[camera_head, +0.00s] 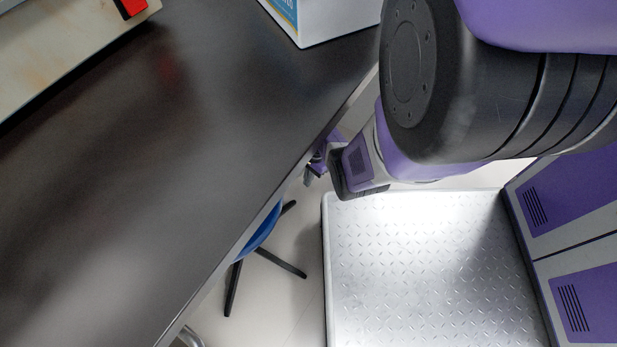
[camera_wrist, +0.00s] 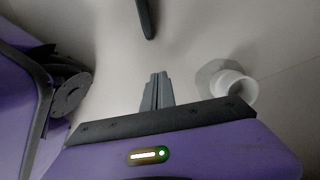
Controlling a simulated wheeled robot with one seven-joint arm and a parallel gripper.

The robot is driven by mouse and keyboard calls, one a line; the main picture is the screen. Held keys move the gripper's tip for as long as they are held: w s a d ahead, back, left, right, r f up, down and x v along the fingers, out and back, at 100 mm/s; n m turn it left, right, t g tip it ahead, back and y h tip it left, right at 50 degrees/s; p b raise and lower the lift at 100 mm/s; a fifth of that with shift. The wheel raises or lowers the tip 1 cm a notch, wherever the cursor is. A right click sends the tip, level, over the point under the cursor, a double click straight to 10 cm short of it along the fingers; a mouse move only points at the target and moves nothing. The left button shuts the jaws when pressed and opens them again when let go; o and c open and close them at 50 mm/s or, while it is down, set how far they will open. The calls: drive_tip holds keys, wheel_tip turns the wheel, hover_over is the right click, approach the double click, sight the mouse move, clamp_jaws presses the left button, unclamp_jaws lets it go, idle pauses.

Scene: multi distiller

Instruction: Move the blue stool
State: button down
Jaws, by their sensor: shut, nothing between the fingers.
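The blue stool (camera_head: 262,232) stands on the floor, mostly hidden under the dark tabletop in the head view. Only a sliver of its blue seat and some black legs show past the table edge. My gripper (camera_head: 313,174) hangs low beside the table edge, above the stool in the picture and apart from its visible parts. In the wrist view my gripper (camera_wrist: 157,78) has its fingers together with nothing between them. A black bar (camera_wrist: 147,18), which looks like a stool leg, lies ahead of the fingertips and apart from them.
The dark table (camera_head: 150,180) fills the left, with a white box (camera_head: 325,22) at the back. My metal-plated base lies right of the stool. A white cup-like object (camera_wrist: 232,88) is on the floor right of my fingers. A narrow floor strip (camera_head: 305,260) is clear.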

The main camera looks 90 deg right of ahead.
sight(297, 199)
drive_tip(key=b+x, duration=0.2)
drive_tip(key=x, duration=0.2)
drive_tip(key=shift+f+b, duration=0.4)
drive_tip(key=shift+w+a+r, duration=0.25)
drive_tip(key=shift+w+a, duration=0.85)
drive_tip(key=shift+a, duration=0.1)
drive_tip(key=shift+w+a, duration=0.25)
drive_tip(key=shift+w, duration=0.05)
drive_tip(key=shift+r, duration=0.1)
